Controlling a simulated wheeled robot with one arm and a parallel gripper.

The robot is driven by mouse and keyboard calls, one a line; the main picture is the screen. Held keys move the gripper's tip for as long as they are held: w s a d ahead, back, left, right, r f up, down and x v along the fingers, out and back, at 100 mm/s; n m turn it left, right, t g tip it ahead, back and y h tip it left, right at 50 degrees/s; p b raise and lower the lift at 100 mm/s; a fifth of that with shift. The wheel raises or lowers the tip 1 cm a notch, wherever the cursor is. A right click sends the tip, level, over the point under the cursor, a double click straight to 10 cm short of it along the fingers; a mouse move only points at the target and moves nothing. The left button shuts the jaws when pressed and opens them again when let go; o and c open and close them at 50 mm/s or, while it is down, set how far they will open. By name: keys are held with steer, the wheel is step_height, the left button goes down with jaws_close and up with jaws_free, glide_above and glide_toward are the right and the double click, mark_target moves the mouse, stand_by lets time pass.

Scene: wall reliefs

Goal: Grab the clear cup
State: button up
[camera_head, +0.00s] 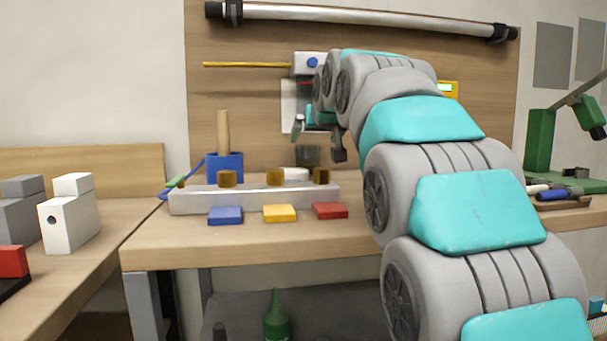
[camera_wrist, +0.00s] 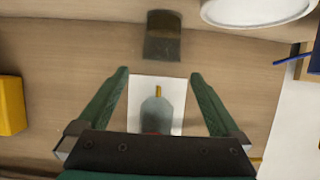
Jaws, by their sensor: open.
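The clear cup (camera_head: 308,156) looks like a small, smoky see-through vessel on the back of the workbench, behind the light grey block. In the wrist view a dark, glassy piece (camera_wrist: 163,40), apparently the same cup, sits at the top centre, beyond my fingertips. My gripper (camera_head: 318,142) is open, fingers pointing down, just above the cup in the head view. In the wrist view my gripper (camera_wrist: 159,75) has its two green fingers spread wide with nothing gripped. A greyish shape with a yellow tip (camera_wrist: 157,108) shows between the fingers over a white sheet.
The grey block (camera_head: 255,199) with several brown knobs lies in front of the cup. A blue holder (camera_head: 224,167) with a wooden handle stands left. Blue, yellow and red pads (camera_head: 279,213) line the bench front. A white round object (camera_wrist: 256,8) is at the wrist view's upper right.

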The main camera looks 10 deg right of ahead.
mark_target(308, 146)
steer(key=shift+w+f, duration=0.3)
steer(key=shift+w, duration=0.3)
steer(key=shift+x, duration=3.05)
steer(key=shift+w+a+f, duration=0.1)
steer(key=shift+w, duration=0.35)
steer(key=c, duration=1.4)
